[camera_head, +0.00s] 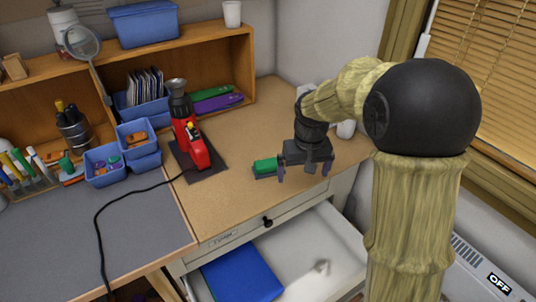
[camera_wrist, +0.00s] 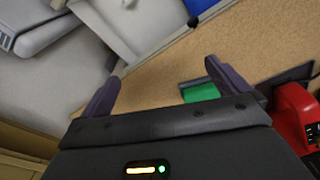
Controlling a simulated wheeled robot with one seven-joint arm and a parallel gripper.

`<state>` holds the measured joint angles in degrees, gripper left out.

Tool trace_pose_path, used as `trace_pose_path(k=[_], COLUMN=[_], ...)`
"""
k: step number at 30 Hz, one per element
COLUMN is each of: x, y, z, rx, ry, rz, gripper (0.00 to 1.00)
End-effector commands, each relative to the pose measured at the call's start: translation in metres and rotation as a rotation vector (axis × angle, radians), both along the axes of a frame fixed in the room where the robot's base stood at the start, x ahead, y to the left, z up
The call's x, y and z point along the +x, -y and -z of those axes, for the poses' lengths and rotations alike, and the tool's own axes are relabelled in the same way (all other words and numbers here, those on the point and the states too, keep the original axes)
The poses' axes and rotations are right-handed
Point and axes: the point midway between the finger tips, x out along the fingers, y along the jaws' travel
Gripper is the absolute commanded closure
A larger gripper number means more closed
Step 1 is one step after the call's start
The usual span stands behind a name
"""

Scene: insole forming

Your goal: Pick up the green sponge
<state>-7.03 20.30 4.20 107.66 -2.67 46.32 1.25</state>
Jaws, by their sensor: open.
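The green sponge (camera_head: 265,165) lies on the brown tabletop, on or in a dark grey piece, near the front edge. It also shows in the wrist view (camera_wrist: 200,93), partly hidden behind my gripper's body and close to one finger. My gripper (camera_head: 304,174) is just to the right of the sponge in the head view, pointing down.
A red heat tool (camera_head: 192,145) stands on a dark mat left of the sponge, its black cord running left. Blue bins (camera_head: 139,145) and a wooden shelf (camera_head: 219,57) are behind. An open white drawer (camera_head: 320,238) holding a blue item (camera_head: 242,275) juts out below the front edge.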

Motion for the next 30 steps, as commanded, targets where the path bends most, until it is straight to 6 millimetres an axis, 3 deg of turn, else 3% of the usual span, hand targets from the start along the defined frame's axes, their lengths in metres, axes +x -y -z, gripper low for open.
trace_pose_path(k=[1, 3, 9, 12, 25, 30], x=[0.016, 0.034, 0.073, 0.083, 0.087, 0.087], y=[-0.013, -0.029, -0.072, -0.083, -0.089, -0.089], z=[-0.023, -0.041, -0.082, -0.092, -0.093, -0.078], rx=[-0.002, -0.004, -0.013, -0.016, -0.018, -0.018], ry=[-0.012, -0.029, -0.079, -0.094, -0.101, -0.105], rz=[-0.021, -0.046, -0.101, -0.116, -0.123, -0.123], gripper=[0.00, 0.00, 0.00, 0.00, 0.00, 0.00])
